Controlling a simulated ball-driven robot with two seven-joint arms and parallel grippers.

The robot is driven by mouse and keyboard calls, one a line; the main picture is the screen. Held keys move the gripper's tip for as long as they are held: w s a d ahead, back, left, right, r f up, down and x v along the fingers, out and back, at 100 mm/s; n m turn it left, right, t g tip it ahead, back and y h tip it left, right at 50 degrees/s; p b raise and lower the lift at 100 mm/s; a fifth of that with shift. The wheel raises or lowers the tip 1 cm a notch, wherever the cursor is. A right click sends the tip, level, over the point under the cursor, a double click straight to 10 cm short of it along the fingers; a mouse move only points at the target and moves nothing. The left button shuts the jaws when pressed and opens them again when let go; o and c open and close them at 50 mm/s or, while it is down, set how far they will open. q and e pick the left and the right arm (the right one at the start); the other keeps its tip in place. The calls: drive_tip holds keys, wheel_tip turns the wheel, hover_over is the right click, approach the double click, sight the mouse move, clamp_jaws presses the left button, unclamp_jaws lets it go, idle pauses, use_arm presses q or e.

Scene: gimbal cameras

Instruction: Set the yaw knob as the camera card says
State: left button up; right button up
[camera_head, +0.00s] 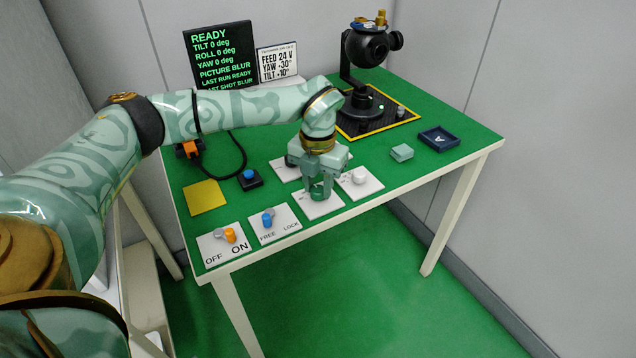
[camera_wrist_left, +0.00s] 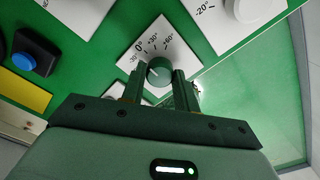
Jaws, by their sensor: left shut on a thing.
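The yaw knob (camera_wrist_left: 160,71) is a round green knob on a white plate (camera_wrist_left: 152,44) marked from -30° to +60°; its pointer direction is hard to make out. My left gripper (camera_head: 320,192) points down over this plate (camera_head: 322,209), shut on the knob, with a finger on either side in the wrist view (camera_wrist_left: 158,82). In the head view the gripper hides the knob. The camera card (camera_head: 277,64) reads FEED 24 V, a YAW of 30° whose sign is small, and TILT +10°. The black screen (camera_head: 220,55) shows READY and YAW 0 deg. My right gripper is not in view.
The gimbal camera (camera_head: 368,45) stands on a yellow-edged black base at the back. Other knob plates flank the gripper, including one with a white knob (camera_head: 359,176), a FREE/LOCK switch (camera_head: 268,218) and an OFF/ON switch (camera_head: 229,236). A blue button (camera_head: 249,176) sits left.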

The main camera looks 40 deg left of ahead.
use_arm(q)
drive_tip(key=shift+r+m+p, duration=0.35)
drive_tip(key=shift+m+p, duration=0.35)
drive_tip(key=shift+p, duration=0.45)
drive_tip(key=shift+m+p, duration=0.7)
drive_tip(key=shift+p, duration=0.15)
drive_tip(key=shift+f+m+p, duration=0.1)
drive_tip(key=shift+m+p, duration=0.95)
drive_tip(key=shift+m, duration=0.05)
drive_tip(key=shift+f+m, duration=0.1)
drive_tip(key=shift+m, duration=0.3)
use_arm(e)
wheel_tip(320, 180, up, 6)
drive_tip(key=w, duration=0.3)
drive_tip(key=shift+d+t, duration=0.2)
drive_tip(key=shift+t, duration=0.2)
use_arm(q)
drive_tip(key=shift+p, duration=0.3)
drive_tip(key=shift+f, duration=0.1)
drive_tip(key=o, duration=1)
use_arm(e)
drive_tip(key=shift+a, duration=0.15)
